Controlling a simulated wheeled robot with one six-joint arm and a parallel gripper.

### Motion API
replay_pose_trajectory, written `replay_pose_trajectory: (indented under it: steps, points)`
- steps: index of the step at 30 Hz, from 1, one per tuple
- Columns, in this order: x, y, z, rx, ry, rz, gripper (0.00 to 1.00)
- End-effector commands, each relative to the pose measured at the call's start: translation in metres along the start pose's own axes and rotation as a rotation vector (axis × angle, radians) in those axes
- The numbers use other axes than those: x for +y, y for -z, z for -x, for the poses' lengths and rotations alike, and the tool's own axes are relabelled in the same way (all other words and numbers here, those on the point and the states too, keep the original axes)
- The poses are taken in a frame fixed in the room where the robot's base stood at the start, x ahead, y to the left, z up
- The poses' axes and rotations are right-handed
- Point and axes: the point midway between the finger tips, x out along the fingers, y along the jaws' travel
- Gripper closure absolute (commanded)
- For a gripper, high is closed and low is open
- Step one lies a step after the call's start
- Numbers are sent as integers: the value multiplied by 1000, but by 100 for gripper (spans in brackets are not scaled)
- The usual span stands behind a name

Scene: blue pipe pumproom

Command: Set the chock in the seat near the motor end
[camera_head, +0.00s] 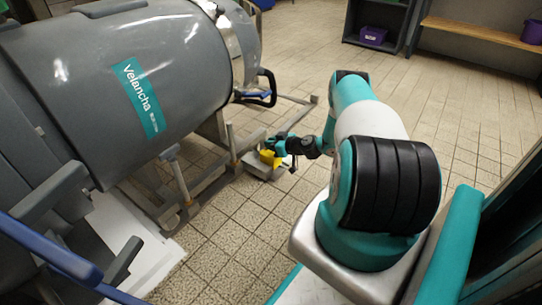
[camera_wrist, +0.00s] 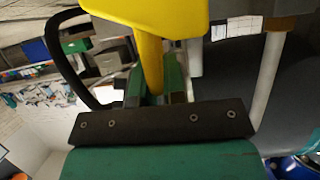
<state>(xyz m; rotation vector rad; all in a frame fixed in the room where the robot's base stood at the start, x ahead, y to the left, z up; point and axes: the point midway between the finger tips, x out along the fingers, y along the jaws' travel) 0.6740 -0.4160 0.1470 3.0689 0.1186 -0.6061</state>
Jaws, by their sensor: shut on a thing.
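The yellow chock (camera_head: 269,158) is at the end of my arm, low beside the frame under the large grey machine (camera_head: 140,70). My gripper (camera_head: 284,148) is shut on it. In the wrist view, the chock (camera_wrist: 150,15) fills the top centre, and its narrow yellow stem runs down between the fingers of my gripper (camera_wrist: 157,88). A small grey block (camera_head: 258,170) lies just under the chock in the head view; it may be the seat. I cannot tell whether the chock touches it.
The machine's metal frame (camera_head: 205,180) and legs stand left of the gripper. A blue and black handle (camera_head: 262,92) sticks out behind it. The tiled floor (camera_head: 430,110) is open behind and to the right. A shelf with a purple bin (camera_head: 373,35) stands at the back.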

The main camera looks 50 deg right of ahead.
Motion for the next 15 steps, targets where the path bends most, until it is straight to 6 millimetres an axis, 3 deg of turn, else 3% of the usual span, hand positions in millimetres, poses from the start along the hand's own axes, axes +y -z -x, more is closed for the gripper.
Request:
replay_pose_trajectory:
  steps: [6,15]
  points:
    - [-1,-34,-15,1,1,1,100]
    - [-1,-35,-15,1,2,0,100]
